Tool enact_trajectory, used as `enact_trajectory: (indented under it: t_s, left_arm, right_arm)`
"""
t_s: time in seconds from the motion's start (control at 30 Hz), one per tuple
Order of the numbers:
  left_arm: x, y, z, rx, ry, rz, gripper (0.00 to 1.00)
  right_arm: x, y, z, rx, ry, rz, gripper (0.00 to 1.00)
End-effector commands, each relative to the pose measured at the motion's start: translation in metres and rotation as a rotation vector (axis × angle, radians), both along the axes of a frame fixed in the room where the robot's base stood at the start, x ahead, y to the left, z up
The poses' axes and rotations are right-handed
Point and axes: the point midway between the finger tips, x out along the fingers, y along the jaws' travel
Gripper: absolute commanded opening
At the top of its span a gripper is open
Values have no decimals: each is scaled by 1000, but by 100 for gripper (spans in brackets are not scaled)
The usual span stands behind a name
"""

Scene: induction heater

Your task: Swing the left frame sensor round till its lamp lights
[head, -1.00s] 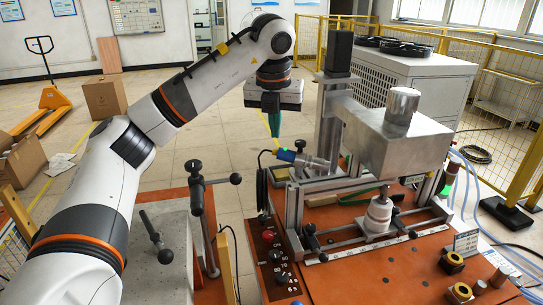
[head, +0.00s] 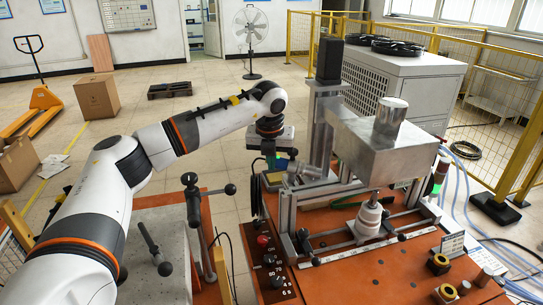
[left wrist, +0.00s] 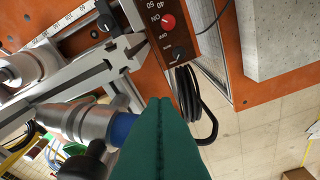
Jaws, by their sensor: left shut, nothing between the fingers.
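The left frame sensor (head: 311,169) is a silver cylinder on the left side of the metal frame in the head view. In the left wrist view the sensor (left wrist: 88,122) shows its silver body and a blue end, beside a dark round knob. My left gripper (head: 277,162) is low at the sensor's cable end and partly hides it. In the left wrist view its green fingers (left wrist: 161,103) are closed together with nothing between them, next to the blue end; I cannot tell whether they touch it. I cannot make out a lit lamp. My right gripper is not in view.
The frame stands on an orange bench (head: 375,264) with a control panel (head: 267,262) at its left. A black cable coil (left wrist: 190,95) hangs near my fingers. A steel press block (head: 385,143) is above a white insulator (head: 369,217). A lever clamp (head: 192,205) stands left.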

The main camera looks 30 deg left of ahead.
Motion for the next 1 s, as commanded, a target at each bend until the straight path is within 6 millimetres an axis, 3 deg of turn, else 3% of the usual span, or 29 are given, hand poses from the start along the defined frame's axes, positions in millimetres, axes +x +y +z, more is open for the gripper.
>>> enact_trajectory:
  t_s: [1.0]
  left_arm:
    - [12,9,-1,0,0,-1,0]
  right_arm:
    - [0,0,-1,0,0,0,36]
